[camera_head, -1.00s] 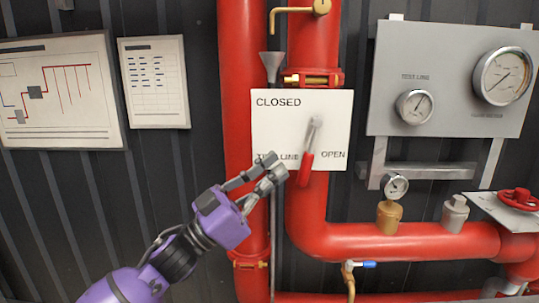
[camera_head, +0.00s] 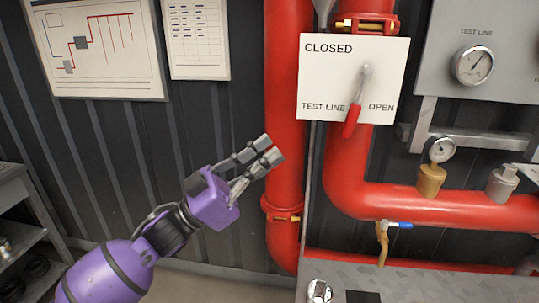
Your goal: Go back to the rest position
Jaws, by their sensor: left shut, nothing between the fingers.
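My left gripper (camera_head: 268,150) comes in from the lower left on a purple arm. Its fingers are shut with nothing held, pointing up and right in front of the left red pipe. It is apart from the white test line plate (camera_head: 325,78), which is above and to its right. The plate's red-handled lever (camera_head: 354,117) points down, with its tip between the words TEST LINE and OPEN. My right gripper is not in view.
Red pipes (camera_head: 450,207) run up and across the right side. A brass valve with a blue handle (camera_head: 398,226) hangs below them. Gauges (camera_head: 473,65) are at right. A grey surface (camera_head: 440,283) is at lower right, and a shelf (camera_head: 18,215) at left.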

